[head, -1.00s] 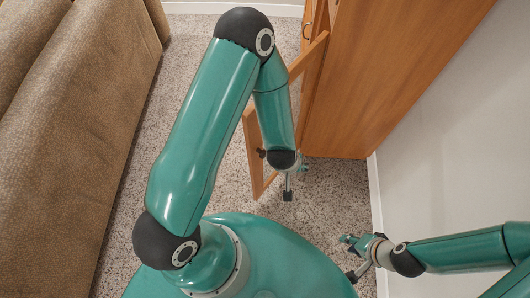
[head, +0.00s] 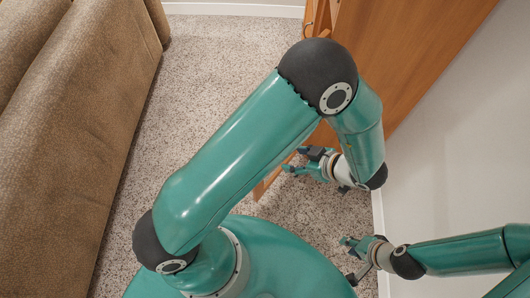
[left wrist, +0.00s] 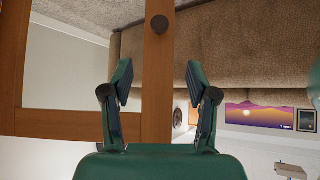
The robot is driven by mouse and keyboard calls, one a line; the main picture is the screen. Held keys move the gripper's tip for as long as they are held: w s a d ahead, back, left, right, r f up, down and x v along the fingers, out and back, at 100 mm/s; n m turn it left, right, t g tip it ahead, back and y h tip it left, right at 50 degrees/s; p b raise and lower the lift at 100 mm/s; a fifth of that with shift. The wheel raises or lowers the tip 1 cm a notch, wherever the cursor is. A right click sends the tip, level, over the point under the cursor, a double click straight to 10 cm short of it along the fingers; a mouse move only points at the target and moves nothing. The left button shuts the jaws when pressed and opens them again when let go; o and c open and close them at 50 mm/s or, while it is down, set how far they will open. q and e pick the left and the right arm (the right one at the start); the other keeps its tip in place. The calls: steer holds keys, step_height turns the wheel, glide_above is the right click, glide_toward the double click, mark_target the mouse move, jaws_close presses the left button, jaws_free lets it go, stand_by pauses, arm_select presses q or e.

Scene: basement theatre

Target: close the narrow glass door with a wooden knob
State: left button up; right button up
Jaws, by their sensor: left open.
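The narrow glass door stands open from the wooden cabinet. In the head view only a bit of its wooden frame (head: 261,188) shows, the rest hidden behind my left arm. In the left wrist view its frame stile (left wrist: 157,85) stands beyond my fingers, with the glass pane to its left and the dark round knob (left wrist: 160,25) above the fingertips. My left gripper (head: 295,160) is open and points left toward the door; it shows in the left wrist view (left wrist: 157,75), with nothing between its fingers. My right gripper (head: 349,259) looks open and empty, low beside the right wall.
The wooden cabinet (head: 410,55) stands at the upper right, against the white wall (head: 460,140). A brown sofa (head: 70,130) runs along the left. Speckled carpet (head: 195,95) between them is clear. The left wrist view also shows a purple and orange picture (left wrist: 258,115).

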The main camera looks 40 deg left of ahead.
arm_select(q)
steer(key=x, duration=1.5)
steer(key=shift+b, duration=0.35)
jaws_close()
